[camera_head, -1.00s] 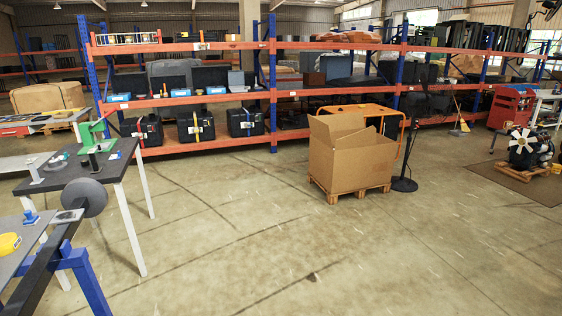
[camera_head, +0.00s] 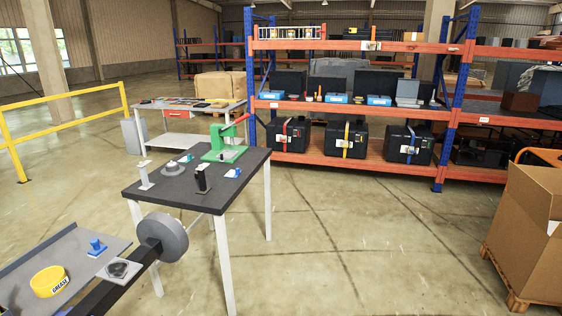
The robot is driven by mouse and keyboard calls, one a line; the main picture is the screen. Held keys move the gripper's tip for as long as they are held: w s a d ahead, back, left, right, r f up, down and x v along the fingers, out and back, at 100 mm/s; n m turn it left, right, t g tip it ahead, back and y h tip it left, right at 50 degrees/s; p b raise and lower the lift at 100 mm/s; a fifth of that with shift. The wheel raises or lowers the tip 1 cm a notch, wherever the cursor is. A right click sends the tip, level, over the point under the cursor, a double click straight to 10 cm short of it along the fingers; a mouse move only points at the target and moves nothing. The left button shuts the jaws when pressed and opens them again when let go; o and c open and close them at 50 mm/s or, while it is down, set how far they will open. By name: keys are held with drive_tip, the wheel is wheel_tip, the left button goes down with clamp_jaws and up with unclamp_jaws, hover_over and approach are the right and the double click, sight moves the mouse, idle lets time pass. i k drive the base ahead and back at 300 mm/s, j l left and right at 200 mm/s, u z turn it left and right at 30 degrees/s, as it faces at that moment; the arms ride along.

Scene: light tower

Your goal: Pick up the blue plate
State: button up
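Small blue items lie on two work surfaces, and I cannot tell which is the blue plate. One small blue piece with a pale part (camera_head: 234,172) lies near the right edge of the black-topped table (camera_head: 215,200). A smaller bluish piece (camera_head: 186,158) lies further back on the same table. A blue piece with an upright knob (camera_head: 96,245) sits on the grey bench (camera_head: 52,252) at the lower left. My gripper is not in view.
A green press (camera_head: 222,141), a black upright block (camera_head: 202,180) and a grey round part (camera_head: 173,168) stand on the black table. A dark bar with a grey disc (camera_head: 164,236) lies before it. A cardboard box (camera_head: 532,225) stands right; middle floor is clear.

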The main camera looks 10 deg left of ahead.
sight(234, 174)
drive_tip(key=i+u, duration=0.3)
drive_tip(key=i, duration=1.5)
drive_tip(key=i+l+u, duration=0.15)
drive_tip(key=i+u, duration=0.2)
drive_tip(key=i, duration=0.15)
drive_tip(key=i+l+u, duration=0.35)
drive_tip(key=i+u, duration=0.25)
drive_tip(key=u, duration=0.15)
drive_tip(key=i+l+u, duration=0.2)
drive_tip(key=u, duration=0.2)
drive_tip(key=i+l+u, duration=0.25)
drive_tip(key=u, duration=0.15)
drive_tip(key=i+l+u, duration=0.25)
drive_tip(key=u, duration=0.15)
